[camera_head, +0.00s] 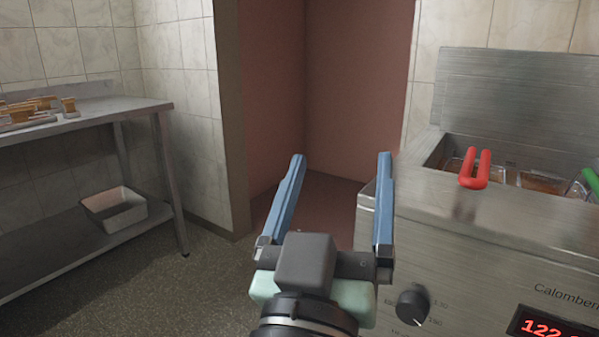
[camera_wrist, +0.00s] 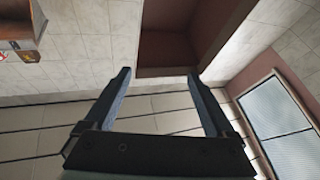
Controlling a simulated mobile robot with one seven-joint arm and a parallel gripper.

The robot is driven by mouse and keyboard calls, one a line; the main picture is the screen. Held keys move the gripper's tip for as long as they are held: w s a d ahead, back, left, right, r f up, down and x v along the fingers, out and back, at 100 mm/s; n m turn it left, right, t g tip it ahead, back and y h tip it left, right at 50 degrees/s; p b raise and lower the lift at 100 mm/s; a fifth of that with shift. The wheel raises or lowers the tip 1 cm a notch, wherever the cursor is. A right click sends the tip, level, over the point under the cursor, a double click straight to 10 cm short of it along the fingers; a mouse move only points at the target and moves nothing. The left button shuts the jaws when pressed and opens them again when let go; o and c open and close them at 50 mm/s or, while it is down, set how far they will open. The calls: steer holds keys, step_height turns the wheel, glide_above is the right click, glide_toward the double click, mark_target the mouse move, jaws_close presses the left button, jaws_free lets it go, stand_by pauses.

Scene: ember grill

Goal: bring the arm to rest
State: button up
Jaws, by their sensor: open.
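My gripper (camera_head: 342,160) is in the middle of the head view, in front of a doorway. Its two blue fingers are spread wide apart with nothing between them. In the wrist view my gripper (camera_wrist: 158,75) also shows open and empty, with a dark recess, tiled walls and a ceiling beyond it. The right finger overlaps the left edge of the fryer in the head view; I cannot tell whether they touch.
A steel fryer (camera_head: 480,225) with a red handle (camera_head: 475,168) and a dial (camera_head: 412,305) stands at right. At left is a steel table (camera_head: 120,107) with wooden-looking items (camera_head: 35,108) on top and a white bin (camera_head: 114,210) on its lower shelf. Floor (camera_head: 185,285) between is clear.

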steer(key=s+a+r+n+t+y+p, duration=0.1)
steer(key=s+a+r+t+y+p, duration=0.2)
steer(key=r, duration=0.6)
steer(key=s+a+r+t+y, duration=0.1)
steer(key=s+r+t+y, duration=0.2)
steer(key=r, duration=0.6)
step_height(320, 180, up, 36)
steer(key=g+p, duration=0.1)
steer(key=p, duration=3.5)
steer(key=shift+s+d, duration=0.2)
steer(key=shift+s, duration=0.15)
